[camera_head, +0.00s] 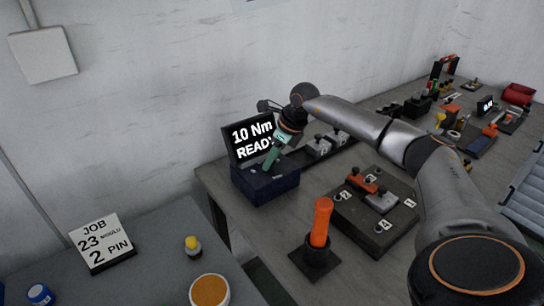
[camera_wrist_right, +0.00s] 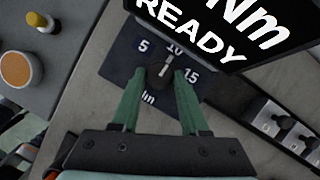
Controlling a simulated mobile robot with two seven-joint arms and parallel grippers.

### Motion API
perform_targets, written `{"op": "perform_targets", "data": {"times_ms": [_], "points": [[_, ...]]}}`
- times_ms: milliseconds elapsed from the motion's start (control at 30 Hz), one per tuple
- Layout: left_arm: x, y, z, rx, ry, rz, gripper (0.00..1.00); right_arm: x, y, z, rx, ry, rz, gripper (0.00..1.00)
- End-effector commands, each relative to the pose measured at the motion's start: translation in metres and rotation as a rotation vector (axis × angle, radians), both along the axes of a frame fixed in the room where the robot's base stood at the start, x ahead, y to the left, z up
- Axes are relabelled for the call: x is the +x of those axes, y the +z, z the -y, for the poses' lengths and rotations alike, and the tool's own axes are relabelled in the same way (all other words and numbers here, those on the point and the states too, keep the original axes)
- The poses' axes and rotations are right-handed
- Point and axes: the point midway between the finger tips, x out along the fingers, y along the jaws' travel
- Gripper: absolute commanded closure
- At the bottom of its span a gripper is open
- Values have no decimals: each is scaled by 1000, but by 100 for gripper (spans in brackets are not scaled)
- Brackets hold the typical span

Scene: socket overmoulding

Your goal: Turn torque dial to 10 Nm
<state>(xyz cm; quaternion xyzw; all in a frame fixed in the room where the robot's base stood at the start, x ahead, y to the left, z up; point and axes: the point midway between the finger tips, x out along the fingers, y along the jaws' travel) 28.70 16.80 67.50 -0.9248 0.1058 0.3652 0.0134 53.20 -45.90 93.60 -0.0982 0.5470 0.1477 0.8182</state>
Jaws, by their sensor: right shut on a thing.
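The torque dial (camera_wrist_right: 166,68) is a dark knob with a white pointer line, and its pointer is toward the 10 mark, between the 5 and 15 marks in the right wrist view. It sits on a dark blue box (camera_head: 262,187). The display (camera_head: 249,138) behind it reads "10 Nm READY", and it also shows in the right wrist view (camera_wrist_right: 235,30). My right gripper (camera_head: 270,160) reaches down to the box with its green fingers (camera_wrist_right: 160,95) shut on the dial, one on each side. My left gripper is not in view.
An orange-handled tool (camera_head: 320,222) stands in a black holder in front of the box. A numbered fixture plate (camera_head: 345,220) lies to its right. A wall is close behind the display.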

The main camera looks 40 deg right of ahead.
Motion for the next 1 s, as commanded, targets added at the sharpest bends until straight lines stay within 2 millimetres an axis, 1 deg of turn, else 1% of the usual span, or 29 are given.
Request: {"op": "perform_targets", "data": {"times_ms": [233,667,700,933,1000], "points": [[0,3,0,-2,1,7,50,1,2,1,-2,48,6,100],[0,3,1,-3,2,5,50,1,2,1,-2,55,6,100],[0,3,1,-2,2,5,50,1,2,1,-2,55,6,51],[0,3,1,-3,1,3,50,1,1,1,-1,55,3,26],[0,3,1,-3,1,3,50,1,1,1,-1,56,2,26]]}}
